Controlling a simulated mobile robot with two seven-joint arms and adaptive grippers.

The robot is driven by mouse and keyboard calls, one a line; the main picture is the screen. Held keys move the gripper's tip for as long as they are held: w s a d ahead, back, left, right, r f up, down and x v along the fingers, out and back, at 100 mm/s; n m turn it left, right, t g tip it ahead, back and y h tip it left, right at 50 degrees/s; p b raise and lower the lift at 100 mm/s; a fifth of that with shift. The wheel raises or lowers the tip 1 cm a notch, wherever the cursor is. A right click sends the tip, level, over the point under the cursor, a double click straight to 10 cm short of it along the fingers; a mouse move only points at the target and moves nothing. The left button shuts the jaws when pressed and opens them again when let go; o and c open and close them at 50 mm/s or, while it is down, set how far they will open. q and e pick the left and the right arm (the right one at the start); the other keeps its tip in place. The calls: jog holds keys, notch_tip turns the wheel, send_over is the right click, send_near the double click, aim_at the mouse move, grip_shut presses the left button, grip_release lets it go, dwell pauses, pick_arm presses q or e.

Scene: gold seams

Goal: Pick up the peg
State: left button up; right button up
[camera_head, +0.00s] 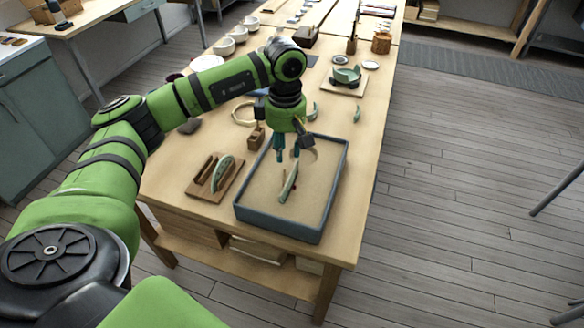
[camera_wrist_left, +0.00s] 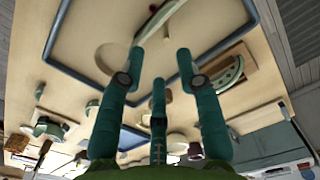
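My left gripper (camera_head: 288,152) is open and empty, pointing down above the sand-coloured floor of the blue-rimmed tray (camera_head: 280,223). Its teal fingers (camera_wrist_left: 160,65) are spread in the left wrist view. Below it, a long pale green shard (camera_head: 289,183) lies in the tray; it also shows at the top of the wrist view (camera_wrist_left: 160,20). A small dark red bit (camera_head: 295,185) shows against the shard; it is too small to tell whether it is the peg. I cannot make out the peg for certain. My right gripper is not in view.
A wooden rack (camera_head: 203,187) holding a green shard stands left of the tray. A small wooden block (camera_head: 256,138) stands by its far left corner. Farther back are a stand with a green broken bowl (camera_head: 346,76) and several white bowls (camera_head: 224,46). The table's right edge is near the tray.

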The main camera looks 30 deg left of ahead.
aim_at(285, 169)
pick_arm(q)
jog(key=f+p, duration=0.2)
jog(key=f, duration=0.1)
jog(key=s+f, duration=0.1)
jog(key=f, duration=0.1)
jog(key=shift+f+p, duration=0.2)
jog(key=shift+p, duration=0.2)
jog(key=shift+f, duration=0.35)
grip_shut()
